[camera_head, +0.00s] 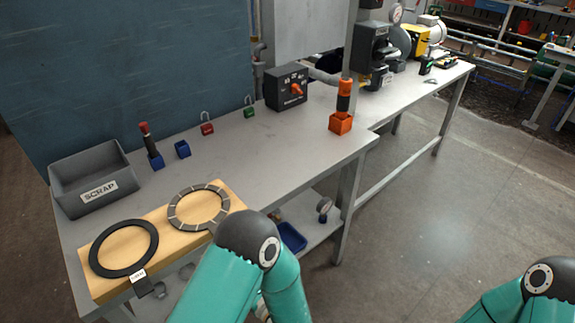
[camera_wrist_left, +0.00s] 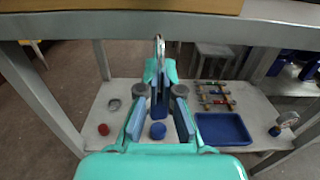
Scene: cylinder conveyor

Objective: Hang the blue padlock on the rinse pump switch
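In the left wrist view my left gripper (camera_wrist_left: 160,84) has its fingers close together. A thin metal shackle (camera_wrist_left: 159,46) sticks out beyond the tips. A dark blue body shows between the fingers, so it looks shut on the blue padlock (camera_wrist_left: 159,100), though the fingers partly hide it. In the head view this gripper is hidden behind my left arm, in front of the bench. The rinse pump switch (camera_head: 287,88) is a dark box with an orange knob, towards the back of the bench. My right gripper is out of view; only part of its arm shows.
A red padlock (camera_head: 207,129) and a green padlock (camera_head: 249,112) stand at the bench's back. A small blue box (camera_head: 182,149), a scrap bin (camera_head: 62,178) and an orange holder (camera_head: 340,124) stand there too. Below, the shelf holds a blue tray (camera_wrist_left: 222,129). The bench middle is clear.

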